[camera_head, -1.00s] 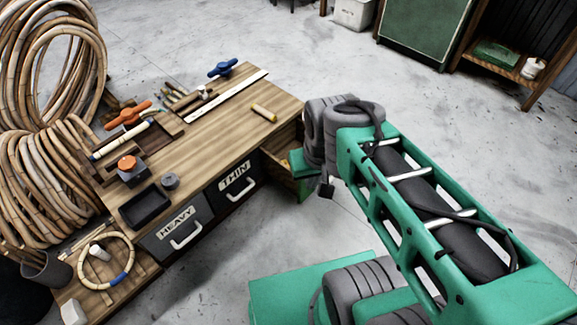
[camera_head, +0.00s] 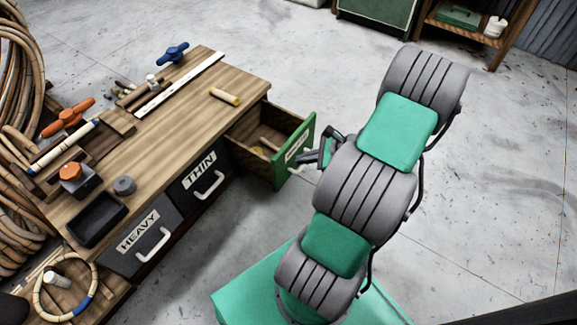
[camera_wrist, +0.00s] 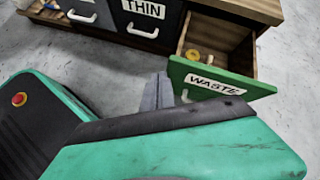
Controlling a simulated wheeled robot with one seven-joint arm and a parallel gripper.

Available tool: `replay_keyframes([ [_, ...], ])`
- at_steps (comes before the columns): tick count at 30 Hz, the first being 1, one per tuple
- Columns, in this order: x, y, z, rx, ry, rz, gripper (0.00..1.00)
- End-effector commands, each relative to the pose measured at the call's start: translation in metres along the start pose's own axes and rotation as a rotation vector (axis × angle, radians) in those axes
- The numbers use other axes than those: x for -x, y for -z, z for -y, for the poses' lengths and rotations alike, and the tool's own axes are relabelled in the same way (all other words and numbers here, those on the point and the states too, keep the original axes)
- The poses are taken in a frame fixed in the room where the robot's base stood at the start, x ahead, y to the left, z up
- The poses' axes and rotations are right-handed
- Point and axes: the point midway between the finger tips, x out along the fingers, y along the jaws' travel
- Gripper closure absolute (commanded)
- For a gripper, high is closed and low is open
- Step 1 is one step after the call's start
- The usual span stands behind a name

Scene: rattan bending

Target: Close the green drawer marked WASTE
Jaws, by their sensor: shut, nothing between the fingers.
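The green drawer front (camera_head: 293,152) stands pulled out from the right end of the wooden bench, with its open box (camera_head: 262,133) showing behind it. In the wrist view the green front (camera_wrist: 240,84) carries a white WASTE label (camera_wrist: 214,85). A few pale pieces and a yellow ring (camera_wrist: 193,55) lie inside. My gripper (camera_wrist: 158,90) is shut and empty, with its grey fingers just left of the drawer front. In the head view my gripper (camera_head: 327,150) is close outside the front; I cannot tell whether it touches.
Shut dark drawers marked THIN (camera_head: 200,170) and HEAVY (camera_head: 140,232) sit left of it, with projecting white handles. Tools and a cane piece (camera_head: 224,96) lie on the bench top (camera_head: 190,105). Rattan coils (camera_head: 15,75) are at the left. Open floor lies behind and right.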

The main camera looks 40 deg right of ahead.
Motion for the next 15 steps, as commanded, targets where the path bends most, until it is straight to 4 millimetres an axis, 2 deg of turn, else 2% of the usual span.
replay_keyframes([
  [1, -0.003, 0.035, -0.002, -0.159, 0.075, 0.052, 1.0],
  [4, 0.005, 0.064, 0.002, -0.364, 0.177, 0.135, 1.0],
  [6, 0.008, 0.072, 0.003, -0.431, 0.209, 0.166, 1.0],
  [9, 0.003, 0.073, 0.005, -0.454, 0.218, 0.177, 1.0],
  [11, -0.005, 0.072, 0.006, -0.451, 0.216, 0.176, 1.0],
  [15, -0.033, 0.07, 0.012, -0.448, 0.213, 0.175, 1.0],
])
